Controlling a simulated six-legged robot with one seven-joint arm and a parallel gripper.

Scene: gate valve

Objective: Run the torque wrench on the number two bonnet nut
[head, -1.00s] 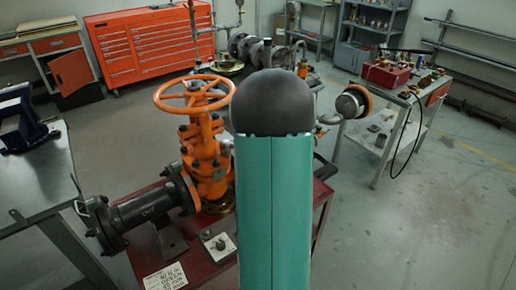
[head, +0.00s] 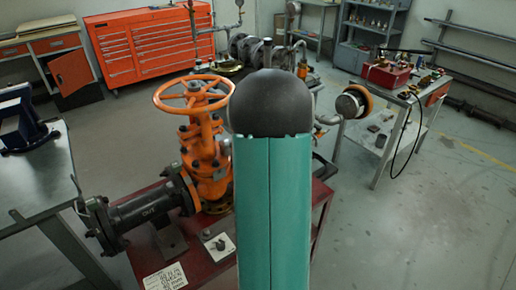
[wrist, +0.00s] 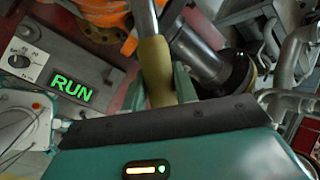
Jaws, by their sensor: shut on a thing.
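In the wrist view my gripper (wrist: 158,88) is shut on the yellow grip (wrist: 155,62) of a tool, which looks like the torque wrench. Its metal shaft (wrist: 146,18) runs up out of the frame, so its far end is hidden. The orange gate valve (head: 205,150) stands upright in the head view, with its handwheel (head: 193,93) on top. Several dark bonnet nuts show on it, but I cannot tell which is number two. In the head view my arm hides the gripper and the wrench.
A knob on a pale plate (wrist: 24,57) sits beside green RUN lettering (wrist: 72,90). The valve and its black flanged pipe (head: 145,208) stand on a red cart (head: 215,268). A steel bench (head: 35,175) is at left and a grey trolley (head: 385,115) at right.

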